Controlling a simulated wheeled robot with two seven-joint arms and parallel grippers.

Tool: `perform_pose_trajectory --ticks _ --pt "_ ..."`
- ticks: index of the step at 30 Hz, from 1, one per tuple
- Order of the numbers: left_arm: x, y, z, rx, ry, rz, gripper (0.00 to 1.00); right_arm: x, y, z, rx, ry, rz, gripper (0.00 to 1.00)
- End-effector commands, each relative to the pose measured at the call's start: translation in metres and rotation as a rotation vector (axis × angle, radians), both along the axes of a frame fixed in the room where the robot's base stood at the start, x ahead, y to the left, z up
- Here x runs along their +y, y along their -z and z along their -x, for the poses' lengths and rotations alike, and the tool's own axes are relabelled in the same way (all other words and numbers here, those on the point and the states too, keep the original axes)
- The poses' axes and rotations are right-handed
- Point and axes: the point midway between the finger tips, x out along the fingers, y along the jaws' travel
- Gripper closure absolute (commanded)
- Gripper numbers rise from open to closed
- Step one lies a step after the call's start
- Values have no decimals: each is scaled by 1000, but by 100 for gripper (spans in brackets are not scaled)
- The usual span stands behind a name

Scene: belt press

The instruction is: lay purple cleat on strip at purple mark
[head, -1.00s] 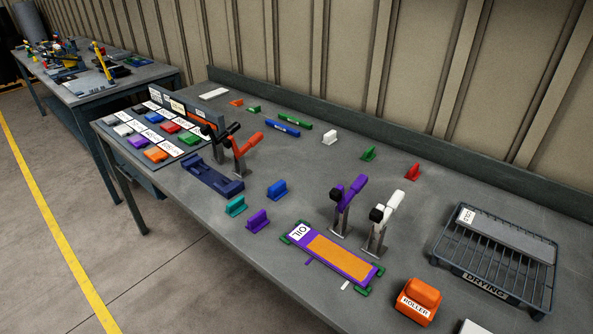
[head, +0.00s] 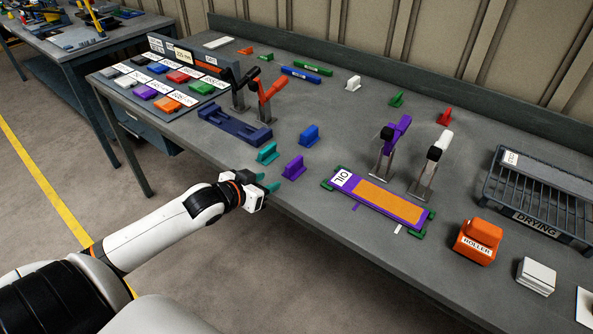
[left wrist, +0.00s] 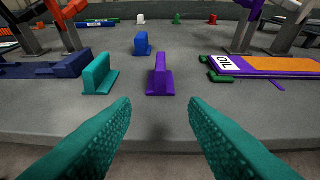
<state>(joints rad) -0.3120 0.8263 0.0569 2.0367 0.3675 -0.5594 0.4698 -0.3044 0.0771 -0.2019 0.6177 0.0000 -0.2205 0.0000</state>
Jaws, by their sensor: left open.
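The purple cleat (head: 293,166) stands upright near the bench's front edge, right of a teal cleat. In the left wrist view the purple cleat (left wrist: 160,77) is straight ahead, between and beyond the fingertips. My left gripper (head: 270,182) is at the bench's front edge, open and empty, just short of the cleat. Its teal fingers (left wrist: 160,112) are spread wide. The strip (head: 390,201), orange on a purple board with a white OIL label (head: 344,179), lies to the right. A small purple mark (head: 355,207) shows at the board's front edge. My right gripper is not in view.
A teal cleat (head: 267,153) stands close left of the purple one, a blue cleat (head: 309,135) behind. Purple and white levered posts (head: 432,160) stand behind the strip. An orange roller (head: 478,242) and drying rack (head: 540,200) are at right.

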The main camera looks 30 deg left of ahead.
Motion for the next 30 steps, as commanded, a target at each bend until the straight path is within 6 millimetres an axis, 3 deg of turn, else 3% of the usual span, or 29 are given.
perform_pose_trajectory --ticks 2,5,15,23,30 --pt "1 -18 -7 -41 15 7 60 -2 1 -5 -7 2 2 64" --pt "1 -25 -15 -61 22 18 60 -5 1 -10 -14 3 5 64" --pt "-3 -7 -62 -62 21 19 60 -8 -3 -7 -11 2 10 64" --pt "-3 2 -79 -60 20 18 60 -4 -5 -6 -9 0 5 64" --pt "-3 17 -111 -61 21 18 60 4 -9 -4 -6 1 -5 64"
